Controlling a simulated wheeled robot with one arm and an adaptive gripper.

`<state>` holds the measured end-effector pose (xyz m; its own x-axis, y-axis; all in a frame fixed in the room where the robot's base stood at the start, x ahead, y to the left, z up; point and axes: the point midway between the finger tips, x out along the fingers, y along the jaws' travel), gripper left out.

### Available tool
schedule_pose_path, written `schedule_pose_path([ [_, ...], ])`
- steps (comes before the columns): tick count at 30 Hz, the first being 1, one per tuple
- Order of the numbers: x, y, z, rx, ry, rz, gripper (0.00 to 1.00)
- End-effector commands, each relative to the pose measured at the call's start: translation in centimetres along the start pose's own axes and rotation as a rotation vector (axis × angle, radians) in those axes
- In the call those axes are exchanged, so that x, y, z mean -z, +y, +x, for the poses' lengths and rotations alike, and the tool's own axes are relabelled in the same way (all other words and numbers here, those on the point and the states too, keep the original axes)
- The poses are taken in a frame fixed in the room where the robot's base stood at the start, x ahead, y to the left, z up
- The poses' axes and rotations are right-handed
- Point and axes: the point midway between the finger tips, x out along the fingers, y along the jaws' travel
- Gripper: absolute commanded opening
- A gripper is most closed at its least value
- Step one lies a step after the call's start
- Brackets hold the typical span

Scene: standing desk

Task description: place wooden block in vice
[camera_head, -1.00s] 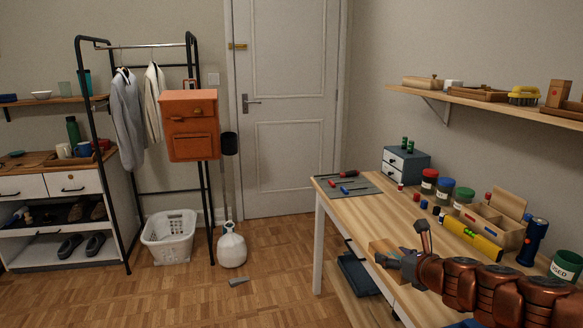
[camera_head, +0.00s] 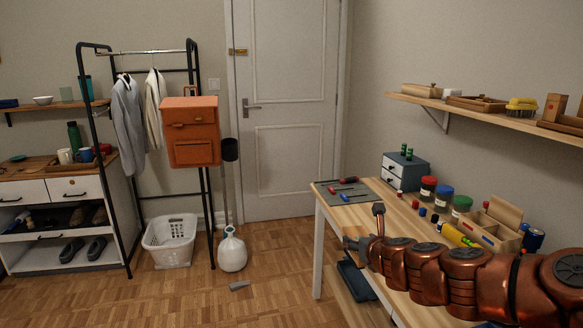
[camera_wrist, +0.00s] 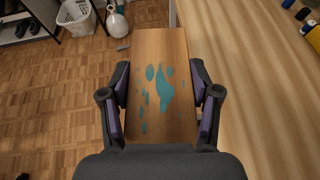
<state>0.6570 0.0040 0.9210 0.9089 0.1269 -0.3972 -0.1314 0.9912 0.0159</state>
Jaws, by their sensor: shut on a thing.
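The wooden block (camera_wrist: 160,50) is a flat light-brown piece with teal paint blotches on its upper face. In the wrist view it lies between the two fingers of my gripper (camera_wrist: 161,98), which is shut on its long sides. The block juts forward past the fingertips. In the head view the block (camera_head: 351,243) shows only in small part at the front-left edge of the desk, next to my gripper (camera_head: 362,244). My copper-coloured arm hides much of the desk's front. I cannot make out a vice in either view.
A shelf (camera_head: 480,112) hangs above. Floor left of the desk is mostly clear.

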Motion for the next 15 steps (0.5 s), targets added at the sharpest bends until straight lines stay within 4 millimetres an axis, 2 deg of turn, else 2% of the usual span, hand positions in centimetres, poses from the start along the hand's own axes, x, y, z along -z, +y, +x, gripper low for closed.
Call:
schedule_pose_path([
  [1,-1.8,0.4,-0.7,0.018,0.001,0.010,0.22],
  [15,-9.3,0.4,-4.1,0.262,-0.001,0.111,0.22],
])
